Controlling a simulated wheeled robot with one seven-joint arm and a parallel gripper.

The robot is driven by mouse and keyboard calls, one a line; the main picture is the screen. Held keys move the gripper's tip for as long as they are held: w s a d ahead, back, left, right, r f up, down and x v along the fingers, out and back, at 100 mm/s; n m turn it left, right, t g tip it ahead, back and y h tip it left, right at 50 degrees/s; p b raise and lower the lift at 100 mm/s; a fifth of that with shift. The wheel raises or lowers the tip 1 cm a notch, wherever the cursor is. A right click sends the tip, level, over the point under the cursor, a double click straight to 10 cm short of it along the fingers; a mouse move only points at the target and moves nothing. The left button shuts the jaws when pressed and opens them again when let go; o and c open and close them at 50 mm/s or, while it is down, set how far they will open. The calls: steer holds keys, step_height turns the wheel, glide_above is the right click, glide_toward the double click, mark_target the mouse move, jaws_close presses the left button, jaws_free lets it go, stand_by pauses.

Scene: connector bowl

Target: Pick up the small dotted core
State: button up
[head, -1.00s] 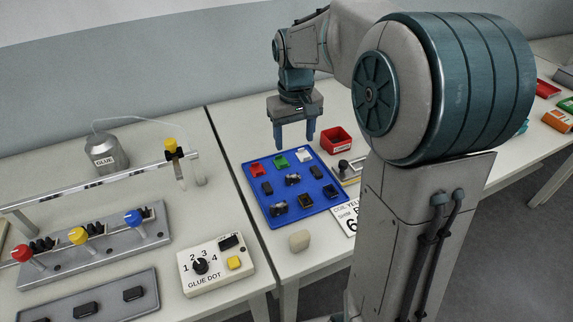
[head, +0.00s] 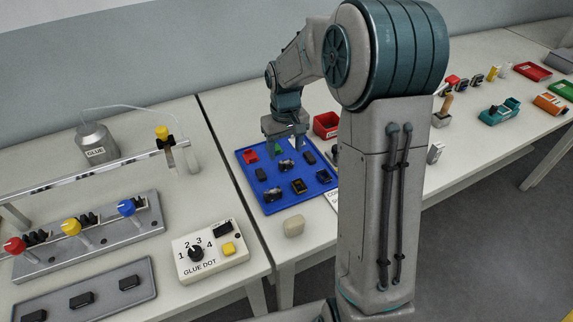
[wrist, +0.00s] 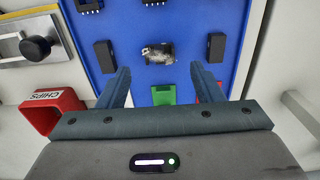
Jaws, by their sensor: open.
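The blue tray (head: 243,182) holds several small parts. A mottled grey and black part (head: 286,166) lies in its middle row; it also shows in the wrist view (wrist: 157,53), between two plain black blocks (wrist: 104,56) (wrist: 215,47). I cannot make out clear dots on it, so I cannot tell for sure whether it is the dotted core. My gripper (head: 286,149) is open and empty over the back of the tray. In the wrist view its fingertips (wrist: 160,68) straddle the column of the mottled part and the green part (wrist: 164,95), apart from both.
A red bin marked CHIPS (wrist: 45,118) stands beside the tray. The front row holds dark parts (head: 298,186). A beige block (head: 293,226) and the glue dot box (head: 211,252) stand nearer the front. My arm hides the tray's right surroundings in the head view.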

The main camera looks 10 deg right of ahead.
mark_target(286, 162)
steer(key=f, duration=0.4)
steer(key=shift+s, duration=0.2)
steer(key=c, duration=1.1)
steer(key=shift+r, duration=0.15)
